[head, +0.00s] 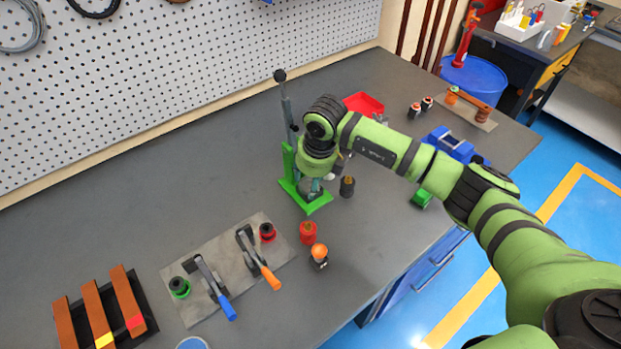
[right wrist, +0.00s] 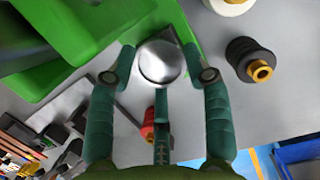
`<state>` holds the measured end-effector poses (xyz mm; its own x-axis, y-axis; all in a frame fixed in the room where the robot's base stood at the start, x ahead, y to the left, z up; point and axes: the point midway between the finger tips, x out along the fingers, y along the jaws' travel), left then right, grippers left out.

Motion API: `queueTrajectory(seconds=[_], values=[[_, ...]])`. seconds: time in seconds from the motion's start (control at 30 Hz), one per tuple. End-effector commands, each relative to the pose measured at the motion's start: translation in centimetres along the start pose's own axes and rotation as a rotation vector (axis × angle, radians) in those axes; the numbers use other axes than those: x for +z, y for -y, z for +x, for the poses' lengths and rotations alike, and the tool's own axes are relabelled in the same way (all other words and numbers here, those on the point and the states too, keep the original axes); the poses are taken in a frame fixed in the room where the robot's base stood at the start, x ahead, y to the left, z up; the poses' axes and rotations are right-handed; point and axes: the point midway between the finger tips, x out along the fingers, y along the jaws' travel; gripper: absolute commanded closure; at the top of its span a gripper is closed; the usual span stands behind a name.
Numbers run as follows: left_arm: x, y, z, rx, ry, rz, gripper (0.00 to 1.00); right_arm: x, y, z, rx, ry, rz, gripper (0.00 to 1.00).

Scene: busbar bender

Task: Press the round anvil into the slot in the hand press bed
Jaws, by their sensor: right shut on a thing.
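The green hand press (head: 289,160) stands upright on the grey workbench, with its tall lever rising at the back. Its green base (head: 318,207) shows below my right gripper (head: 314,186). In the right wrist view, my right gripper (right wrist: 160,75) is shut on the round anvil (right wrist: 160,62), a shiny silver dome between the teal fingers. Green press parts (right wrist: 70,35) fill the upper left there. My gripper and wrist hide the slot in the bed, so I cannot tell whether the anvil touches it. My left gripper is not in view.
A dark cylinder with a brass tip (head: 347,186) stands close right of the press. Red (head: 308,232) and orange-topped (head: 319,255) pieces stand in front. A plate with toggle clamps (head: 232,262) lies at front left. The bench left of the press is clear.

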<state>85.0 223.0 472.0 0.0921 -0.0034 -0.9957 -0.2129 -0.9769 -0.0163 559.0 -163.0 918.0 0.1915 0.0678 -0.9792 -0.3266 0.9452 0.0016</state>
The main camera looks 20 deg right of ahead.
Motion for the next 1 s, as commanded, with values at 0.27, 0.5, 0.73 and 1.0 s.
queueTrajectory(seconds=[0.27, 0.5, 0.73, 1.0], values=[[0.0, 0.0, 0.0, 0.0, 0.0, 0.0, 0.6, -0.1, 0.0, 0.1, -0.001, -0.004, 0.0, 0.22], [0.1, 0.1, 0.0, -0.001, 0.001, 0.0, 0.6, 0.0, 0.1, -0.6, -0.001, 0.0, 0.001, 0.22], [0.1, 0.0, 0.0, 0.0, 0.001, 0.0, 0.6, 0.1, 0.1, -4.9, -0.002, 0.002, 0.0, 0.22], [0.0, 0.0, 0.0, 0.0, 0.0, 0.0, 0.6, 0.0, 0.1, -10.0, -0.001, -0.002, 0.0, 0.22]])
